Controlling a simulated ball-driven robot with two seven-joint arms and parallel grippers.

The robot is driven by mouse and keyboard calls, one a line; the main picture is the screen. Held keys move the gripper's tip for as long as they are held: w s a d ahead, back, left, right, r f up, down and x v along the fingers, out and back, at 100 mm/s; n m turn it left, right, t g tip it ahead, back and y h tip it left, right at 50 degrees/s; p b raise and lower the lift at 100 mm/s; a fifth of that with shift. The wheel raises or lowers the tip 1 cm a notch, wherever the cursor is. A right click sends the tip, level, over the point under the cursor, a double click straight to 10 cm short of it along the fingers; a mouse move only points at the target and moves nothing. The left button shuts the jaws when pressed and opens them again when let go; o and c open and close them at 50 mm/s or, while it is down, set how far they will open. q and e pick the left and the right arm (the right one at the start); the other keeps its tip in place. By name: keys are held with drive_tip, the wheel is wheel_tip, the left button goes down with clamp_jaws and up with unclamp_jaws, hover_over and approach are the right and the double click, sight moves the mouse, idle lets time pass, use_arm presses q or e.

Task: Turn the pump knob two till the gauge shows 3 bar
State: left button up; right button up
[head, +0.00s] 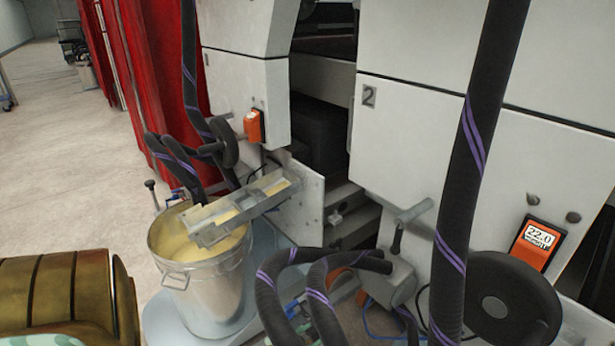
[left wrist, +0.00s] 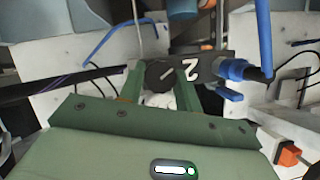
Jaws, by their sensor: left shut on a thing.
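In the left wrist view my left gripper (left wrist: 160,88) has green fingers closed on the two sides of a dark round pump knob (left wrist: 165,73). The knob's face bears a short white line, set aslant. A dark plate with a white 2 (left wrist: 193,68) lies beside it. The knob and the fingers on it cannot be made out in the head view. No gauge with a bar reading can be made out. An orange-framed display (head: 537,240) on the machine reads 22.0, with its unit too small to read. My right gripper is in neither view.
A metal bucket (head: 208,285) of yellowish liquid stands under a metal trough (head: 240,212). Thick black hoses with purple stripes (head: 470,130) hang before the white machine panels (head: 400,140). Blue fittings (left wrist: 232,70) and dark cables lie close to the knob. Open floor (head: 70,150) is at left.

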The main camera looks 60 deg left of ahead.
use_arm(q)
drive_tip(key=shift+d+m+y+p, duration=0.15)
drive_tip(key=shift+m+y+p, duration=0.4)
drive_tip(key=shift+m, duration=0.25)
drive_tip(key=shift+f+m+y, duration=0.1)
drive_tip(key=shift+m+y, duration=0.35)
drive_tip(key=shift+m, duration=0.25)
drive_tip(key=shift+f+m, duration=0.1)
drive_tip(key=shift+m, duration=0.3)
drive_tip(key=shift+m+y, duration=0.4)
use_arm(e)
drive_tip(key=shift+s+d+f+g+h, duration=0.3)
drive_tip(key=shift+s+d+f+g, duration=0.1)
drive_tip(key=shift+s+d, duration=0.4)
use_arm(q)
drive_tip(key=o, duration=1)
drive_tip(key=shift+c, duration=0.2)
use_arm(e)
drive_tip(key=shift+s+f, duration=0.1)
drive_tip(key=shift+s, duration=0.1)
